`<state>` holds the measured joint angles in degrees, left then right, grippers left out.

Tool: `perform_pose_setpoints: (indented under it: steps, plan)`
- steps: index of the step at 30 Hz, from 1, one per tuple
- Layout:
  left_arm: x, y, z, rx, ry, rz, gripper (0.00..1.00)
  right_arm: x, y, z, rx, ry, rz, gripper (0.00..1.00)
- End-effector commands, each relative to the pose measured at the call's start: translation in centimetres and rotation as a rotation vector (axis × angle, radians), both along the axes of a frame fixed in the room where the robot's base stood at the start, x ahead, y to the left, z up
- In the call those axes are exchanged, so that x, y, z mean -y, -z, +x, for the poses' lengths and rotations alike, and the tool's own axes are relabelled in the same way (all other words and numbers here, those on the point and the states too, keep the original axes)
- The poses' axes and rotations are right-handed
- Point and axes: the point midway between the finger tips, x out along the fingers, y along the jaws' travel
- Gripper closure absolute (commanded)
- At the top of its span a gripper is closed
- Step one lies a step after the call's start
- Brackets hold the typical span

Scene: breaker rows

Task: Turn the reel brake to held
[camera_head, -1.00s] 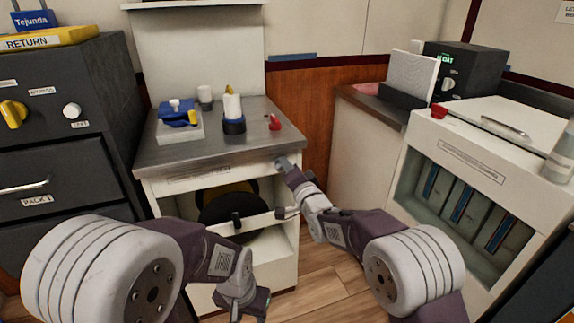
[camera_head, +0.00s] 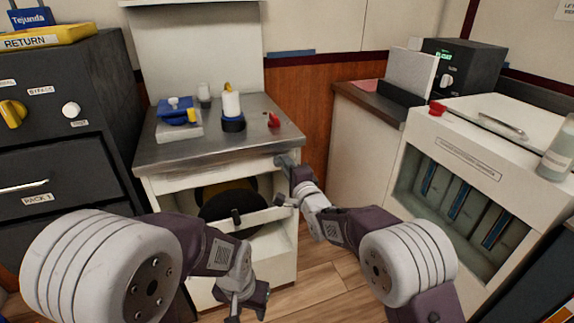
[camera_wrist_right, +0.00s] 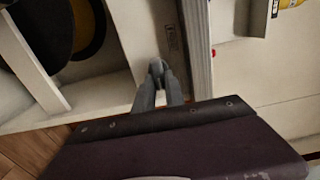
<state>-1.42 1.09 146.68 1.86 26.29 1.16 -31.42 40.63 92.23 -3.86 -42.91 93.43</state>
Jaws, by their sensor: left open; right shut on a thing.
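A metal-topped cabinet (camera_head: 170,155) stands at centre left, with a black and yellow reel (camera_head: 235,203) in its open front. My right gripper (camera_head: 284,161) is at the cabinet's front right edge, just below the top. In the right wrist view its fingers (camera_wrist_right: 157,78) are shut on a small grey part at the front post, which I take to be the reel brake's handle (camera_wrist_right: 156,64). A label (camera_wrist_right: 172,39) is beside it, too small to read. The fingers hide most of the handle, so its setting cannot be told. My left gripper (camera_head: 243,300) is open and empty, low before the cabinet.
A blue item on a pale block (camera_head: 180,127), a white cylinder with a dark base (camera_head: 232,110) and a red lever (camera_head: 272,120) are on the cabinet top. A white bar (camera_head: 262,217) crosses the opening. A white machine (camera_head: 460,140) stands right; dark drawers (camera_head: 70,150) stand left.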

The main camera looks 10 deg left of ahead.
Motion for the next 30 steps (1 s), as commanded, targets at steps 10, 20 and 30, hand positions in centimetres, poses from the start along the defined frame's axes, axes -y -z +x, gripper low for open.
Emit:
perform_pose_setpoints:
  steps: [10,20,30]
  plan:
    - [0.0,0.0,0.0,0.0,0.0,0.0,0.57,-0.1,0.0,0.0,-0.004,-0.001,0.006,1.0]
    - [0.0,0.0,0.0,0.0,0.0,0.0,0.57,0.0,0.0,0.0,-0.003,0.0,0.004,0.64]
    - [0.0,-0.7,0.0,0.0,0.0,0.0,0.57,1.2,-0.2,-1.8,-0.004,0.0,0.003,0.64]
